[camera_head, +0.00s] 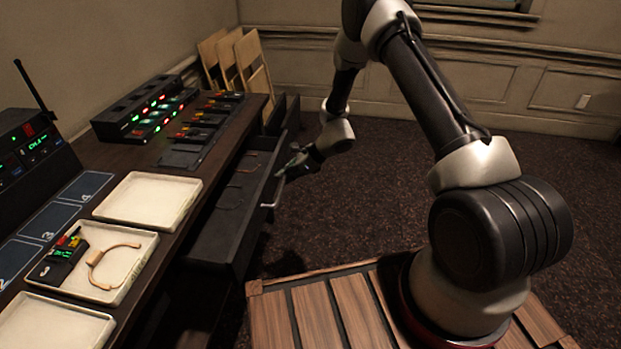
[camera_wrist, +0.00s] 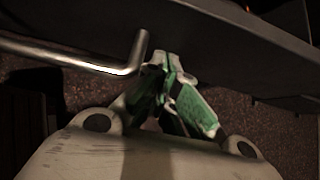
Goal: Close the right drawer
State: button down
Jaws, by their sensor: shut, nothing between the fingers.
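A dark drawer (camera_head: 237,258) stands pulled out from the desk's front, with a few tan curved headsets (camera_head: 230,197) inside. Its metal handle (camera_head: 275,190) is on the outer face, and the handle also shows in the wrist view (camera_wrist: 75,58). My gripper (camera_head: 292,166) is just outside that face, beyond the handle's far end. In the wrist view my gripper (camera_wrist: 162,58) is shut and empty, with green finger pads. Its tips are close to the dark drawer face (camera_wrist: 225,45), beside the handle's bent end. I cannot tell whether they touch.
Another dark panel (camera_head: 291,108) juts out farther along the desk. The desk top (camera_head: 222,150) holds cream trays (camera_head: 152,200), a radio pack (camera_head: 58,262) and a lit charger rack (camera_head: 150,108). Folded wooden chairs (camera_head: 252,68) lean by the wall. Carpet (camera_head: 370,190) right of the drawers is clear.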

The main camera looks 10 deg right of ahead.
aim_at(242, 179)
jog(key=w+a, duration=0.2)
jog(key=a, duration=0.3)
jog(key=w+a, duration=0.2)
jog(key=a, duration=0.3)
jog(key=w+a, duration=0.2)
jog(key=a, duration=0.2)
jog(key=shift+a, duration=0.4)
jog(key=shift+w+a, duration=0.1)
jog(key=shift+a+r, duration=0.1)
jog(key=shift+r, duration=0.05)
